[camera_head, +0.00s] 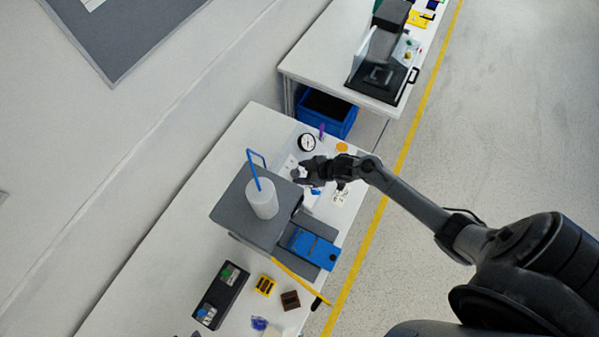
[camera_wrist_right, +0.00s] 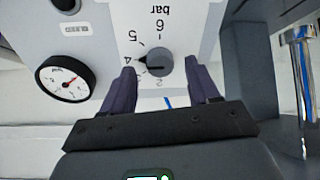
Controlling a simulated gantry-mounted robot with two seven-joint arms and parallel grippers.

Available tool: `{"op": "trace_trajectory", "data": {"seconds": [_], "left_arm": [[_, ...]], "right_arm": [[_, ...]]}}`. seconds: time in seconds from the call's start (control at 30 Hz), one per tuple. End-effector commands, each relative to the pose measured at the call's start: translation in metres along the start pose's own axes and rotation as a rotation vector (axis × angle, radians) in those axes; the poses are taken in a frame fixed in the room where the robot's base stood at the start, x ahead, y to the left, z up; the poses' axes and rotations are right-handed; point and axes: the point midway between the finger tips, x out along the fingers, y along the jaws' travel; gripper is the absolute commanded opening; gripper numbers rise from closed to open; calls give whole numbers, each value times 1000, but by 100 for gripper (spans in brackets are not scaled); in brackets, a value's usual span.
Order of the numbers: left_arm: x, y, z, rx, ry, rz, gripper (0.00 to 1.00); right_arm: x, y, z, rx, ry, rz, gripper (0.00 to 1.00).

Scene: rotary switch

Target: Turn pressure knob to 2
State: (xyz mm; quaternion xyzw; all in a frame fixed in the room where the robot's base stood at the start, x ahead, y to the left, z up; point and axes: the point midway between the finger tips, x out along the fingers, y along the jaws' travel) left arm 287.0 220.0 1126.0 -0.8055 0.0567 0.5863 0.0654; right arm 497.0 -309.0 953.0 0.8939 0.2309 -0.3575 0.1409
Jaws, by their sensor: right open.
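The pressure knob (camera_wrist_right: 159,62) is a grey round dial on a pale panel (camera_wrist_right: 190,22) marked "bar", with numbers around it. In the right wrist view its dark pointer faces left, toward the 4; the 2 sits just below the knob. My right gripper (camera_wrist_right: 162,69) is open, with one dark finger on each side of the knob's lower part in the picture. I cannot tell whether the fingers touch it. In the head view my right gripper (camera_head: 303,174) is over the panel and largely hides the knob. My left gripper is not in view.
A round pressure gauge (camera_wrist_right: 66,80) is beside the knob; it also shows in the head view (camera_head: 306,142). A grey block with a white cylinder (camera_head: 262,199) and a blue device (camera_head: 313,247) stand close by. A blue bin (camera_head: 338,112) is beyond the table.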

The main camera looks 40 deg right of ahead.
Motion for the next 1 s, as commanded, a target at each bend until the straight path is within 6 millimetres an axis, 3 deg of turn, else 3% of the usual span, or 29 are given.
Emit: {"op": "trace_trajectory", "data": {"seconds": [0.2, 0.53, 0.8, 0.9, 1.0], "left_arm": [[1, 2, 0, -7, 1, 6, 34], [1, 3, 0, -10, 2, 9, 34], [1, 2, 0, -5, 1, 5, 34], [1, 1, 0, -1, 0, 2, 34], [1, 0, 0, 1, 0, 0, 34]], "right_arm": [[14, 0, 0, 0, -1, 0, 60], [16, 0, 0, -1, -1, 0, 59], [16, -2, 0, -1, 0, -3, 18], [16, -2, 0, -3, 0, -4, 15], [16, -2, 0, -11, 0, -5, 4]]}}
